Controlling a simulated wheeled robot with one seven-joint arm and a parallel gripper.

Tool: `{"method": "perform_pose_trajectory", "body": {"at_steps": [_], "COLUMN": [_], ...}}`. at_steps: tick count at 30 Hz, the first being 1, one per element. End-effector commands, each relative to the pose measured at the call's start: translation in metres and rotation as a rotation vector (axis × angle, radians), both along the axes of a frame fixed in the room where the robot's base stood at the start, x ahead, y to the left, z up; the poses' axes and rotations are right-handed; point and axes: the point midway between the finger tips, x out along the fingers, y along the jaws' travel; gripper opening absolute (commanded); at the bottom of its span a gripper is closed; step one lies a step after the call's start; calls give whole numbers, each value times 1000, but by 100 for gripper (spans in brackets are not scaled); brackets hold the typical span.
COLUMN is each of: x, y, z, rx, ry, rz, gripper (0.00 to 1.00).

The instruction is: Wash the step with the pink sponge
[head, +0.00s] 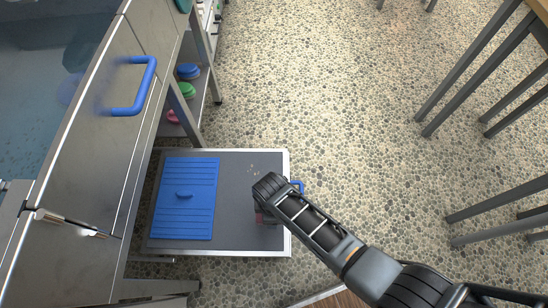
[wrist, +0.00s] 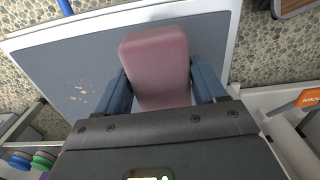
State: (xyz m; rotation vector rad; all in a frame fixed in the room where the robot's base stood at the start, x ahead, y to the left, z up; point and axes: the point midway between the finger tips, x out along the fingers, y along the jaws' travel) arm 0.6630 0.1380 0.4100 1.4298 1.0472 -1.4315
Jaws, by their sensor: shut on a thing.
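The pink sponge (wrist: 157,65) is held between the two blue-grey fingers of my gripper (wrist: 162,88) in the wrist view. In the head view my gripper (head: 264,215) is over the right part of the step and mostly hidden under my arm. The step (head: 232,232) has a dark grey top with a pale rim. Several pale tan specks lie on its top, beyond the gripper in the head view; these specks (wrist: 80,92) show left of the sponge in the wrist view. I cannot tell whether the sponge touches the step.
A ribbed blue panel (head: 185,215) with a handle covers the step's left part. A metal cabinet (head: 100,170) with a blue handle (head: 148,85) stands at the left. Shelves hold blue, green and pink items. Pebbled floor (head: 340,120) is clear; grey table legs (head: 470,70) stand right.

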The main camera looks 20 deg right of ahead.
Motion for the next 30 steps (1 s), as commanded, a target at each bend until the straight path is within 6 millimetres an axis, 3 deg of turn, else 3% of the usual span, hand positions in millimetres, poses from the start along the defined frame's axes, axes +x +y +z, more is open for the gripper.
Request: {"method": "perform_pose_trajectory", "body": {"at_steps": [1,9,23,26,30], "x": [0,0,3,8,20], "y": [1,1,-1,-8,-32], "z": [9,30,30,30,35], "rx": [0,0,0,-2,-9], "ry": [0,-1,-1,-5,-10], "rz": [1,2,-13,-71,-247], "gripper": [45,45,45,45,45]}}
